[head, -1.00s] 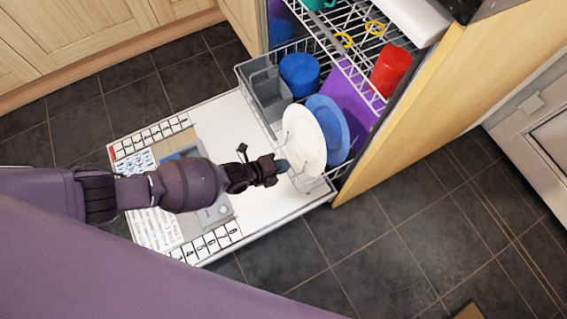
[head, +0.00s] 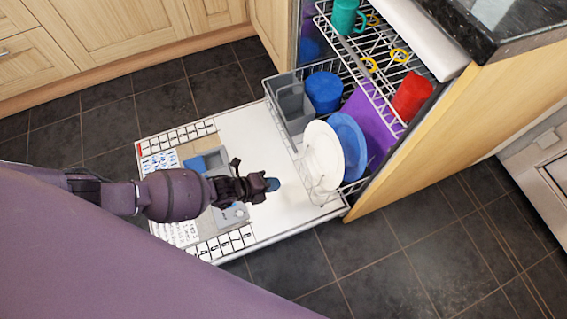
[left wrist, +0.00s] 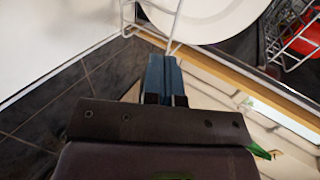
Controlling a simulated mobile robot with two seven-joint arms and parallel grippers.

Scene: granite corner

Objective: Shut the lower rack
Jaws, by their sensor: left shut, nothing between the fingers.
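The lower rack (head: 281,122) is a wire rack partly out over the open white dishwasher door (head: 250,135), its inner part under the upper rack. It holds a grey cutlery basket (head: 290,106), a blue cup (head: 324,91), a white plate (head: 322,155) and a blue plate (head: 350,145). My left gripper (head: 272,184) is shut and empty above the door, just left of the rack's front. In the left wrist view its blue fingers (left wrist: 164,66) point towards the rack's wires (left wrist: 176,28) and the white plate (left wrist: 205,15). Contact with the wires is unclear there. My right gripper is out of view.
The upper rack (head: 385,68) holds a red cup (head: 411,97) and a green mug (head: 346,16). A wooden side panel (head: 440,125) and dark granite worktop (head: 490,25) stand to the right. Dark tiled floor (head: 400,240) is free in front.

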